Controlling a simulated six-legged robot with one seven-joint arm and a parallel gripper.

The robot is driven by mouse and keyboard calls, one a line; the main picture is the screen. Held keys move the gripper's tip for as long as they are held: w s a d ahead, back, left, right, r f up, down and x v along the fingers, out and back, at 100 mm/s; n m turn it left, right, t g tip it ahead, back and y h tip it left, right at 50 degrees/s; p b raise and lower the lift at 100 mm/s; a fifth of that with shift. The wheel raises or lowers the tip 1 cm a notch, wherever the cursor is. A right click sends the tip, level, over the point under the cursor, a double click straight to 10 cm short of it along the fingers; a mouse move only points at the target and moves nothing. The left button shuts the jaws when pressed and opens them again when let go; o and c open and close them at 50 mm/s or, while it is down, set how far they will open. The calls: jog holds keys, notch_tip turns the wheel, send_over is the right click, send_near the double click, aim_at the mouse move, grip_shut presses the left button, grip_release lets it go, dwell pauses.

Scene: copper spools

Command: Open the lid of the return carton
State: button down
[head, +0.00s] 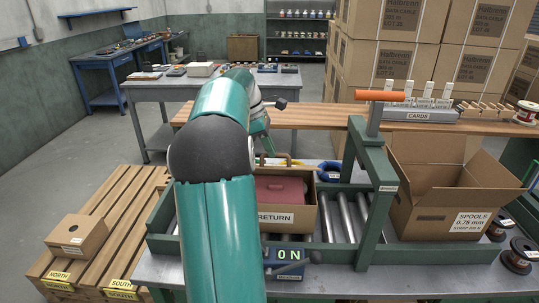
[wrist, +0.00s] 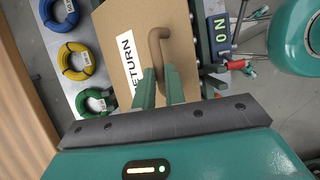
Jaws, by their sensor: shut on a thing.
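The return carton (head: 306,218) is an open-topped brown box with a white RETURN label on its front, on the roller bench. A dull red thing shows inside it. In the head view a brown curved handle (head: 287,158) stands at the carton's back edge. In the wrist view a tan panel (wrist: 112,40) with a RETURN label lies under my gripper (wrist: 161,82), whose green fingers are shut on the brown handle (wrist: 158,38). In the head view my arm hides the carton's left side and most of the gripper. How far the lid is tilted is unclear.
A green frame with an orange bar (head: 383,96) stands right of the carton. A larger open SPOOLS carton (head: 430,215) is further right. Blue (wrist: 62,12), yellow (wrist: 76,60) and green (wrist: 90,102) rings lie beside the panel. An ON display (head: 289,255) is in front.

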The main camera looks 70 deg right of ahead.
jog(key=shift+w+d+r, duration=0.1)
jog(key=shift+d+r, duration=0.1)
jog(key=shift+d, duration=0.25)
jog(key=shift+w+d+r, duration=0.1)
jog(key=shift+d+r, duration=0.05)
jog(key=shift+d, duration=0.3)
jog(key=shift+r, duration=0.45)
jog(key=shift+d+f, duration=0.1)
jog(key=shift+d, duration=0.25)
jog(key=shift+a+r, duration=0.15)
jog(key=shift+r, duration=0.05)
jog(key=c, duration=1.5)
grip_release()
jog(key=shift+f, duration=0.1)
jog(key=shift+o, duration=0.2)
